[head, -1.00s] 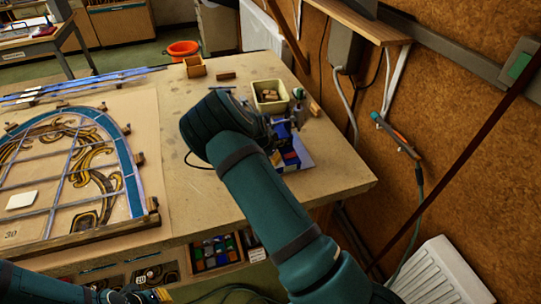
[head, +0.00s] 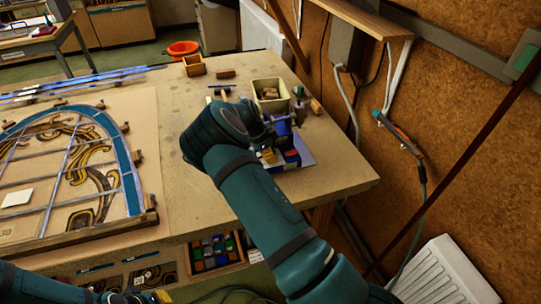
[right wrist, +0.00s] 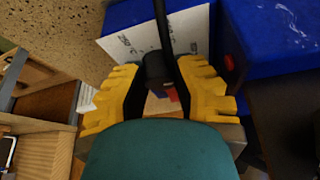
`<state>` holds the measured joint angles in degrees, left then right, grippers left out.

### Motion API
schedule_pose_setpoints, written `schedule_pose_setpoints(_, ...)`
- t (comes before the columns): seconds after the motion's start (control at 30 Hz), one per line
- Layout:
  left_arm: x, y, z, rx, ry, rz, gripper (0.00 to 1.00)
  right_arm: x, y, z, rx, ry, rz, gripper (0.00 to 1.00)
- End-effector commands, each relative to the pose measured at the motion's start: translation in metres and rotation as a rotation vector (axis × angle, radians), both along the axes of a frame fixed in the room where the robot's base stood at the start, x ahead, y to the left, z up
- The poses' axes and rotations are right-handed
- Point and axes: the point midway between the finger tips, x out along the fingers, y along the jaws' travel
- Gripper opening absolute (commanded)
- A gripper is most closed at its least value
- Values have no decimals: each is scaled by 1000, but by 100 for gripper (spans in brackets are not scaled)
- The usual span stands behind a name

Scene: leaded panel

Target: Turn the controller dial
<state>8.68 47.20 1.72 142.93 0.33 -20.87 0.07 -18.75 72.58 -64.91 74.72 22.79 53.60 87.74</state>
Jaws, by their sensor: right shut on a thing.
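A blue box with a white label lies near the right end of the workbench (head: 345,172); it also shows in the right wrist view (right wrist: 190,38). My right gripper (right wrist: 160,88) points down beside this box. Its yellow fingers are closed around a small black part (right wrist: 159,68), apparently the dial, with a dark strip or cable running up from it. In the head view the right gripper (head: 268,156) is mostly hidden behind my forearm. My left gripper (head: 150,297) is at the bottom edge, partly cut off, far from the box; its opening is unclear.
A cream tub (head: 268,98) with small blocks stands behind the box. An arched leaded panel (head: 128,185) lies at left on the bench. A wooden box (head: 194,65) stands at the back. A soldering iron (head: 398,132) hangs at the right wall.

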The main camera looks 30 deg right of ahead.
Motion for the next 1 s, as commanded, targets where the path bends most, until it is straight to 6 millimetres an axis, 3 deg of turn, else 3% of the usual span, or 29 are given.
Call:
schedule_pose_setpoints(0.5,0,0,-1,0,0,0,0,-2,-1,-3,1,7,-23,0)
schedule_pose_setpoints(0.53,0,0,-1,0,0,0,0,-3,-1,-3,1,7,-23,37)
schedule_pose_setpoints(0.6,0,0,-1,0,0,0,0,-2,-1,-2,1,7,-23,61)
schedule_pose_setpoints(1.0,0,0,-1,1,0,0,0,-1,0,-1,1,2,-19,61)
